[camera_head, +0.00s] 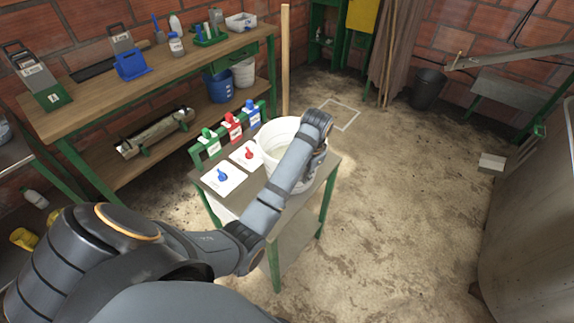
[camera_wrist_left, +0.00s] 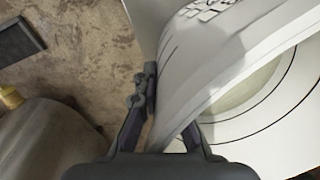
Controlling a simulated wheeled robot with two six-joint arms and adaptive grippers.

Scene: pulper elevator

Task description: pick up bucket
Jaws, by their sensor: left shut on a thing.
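A white bucket (camera_head: 270,150) stands on the small green-legged table in the head view, its open mouth facing up. It fills the right of the left wrist view (camera_wrist_left: 225,55), with grey markings on its outer wall and rings on its inside bottom. My left gripper (camera_wrist_left: 165,118) is shut on the bucket's wall at the rim, one finger outside and one inside. In the head view my left arm reaches over the bucket and covers part of its right side. I cannot tell whether the bucket's base touches the table. My right gripper is not in view.
The small table (camera_head: 325,172) also bears white cards with a blue and a red item, beside a rack (camera_head: 230,130) of coloured items. A long workbench (camera_head: 130,85) stands at the left wall. A large grey vessel (camera_head: 530,220) is at the right. Open floor lies between.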

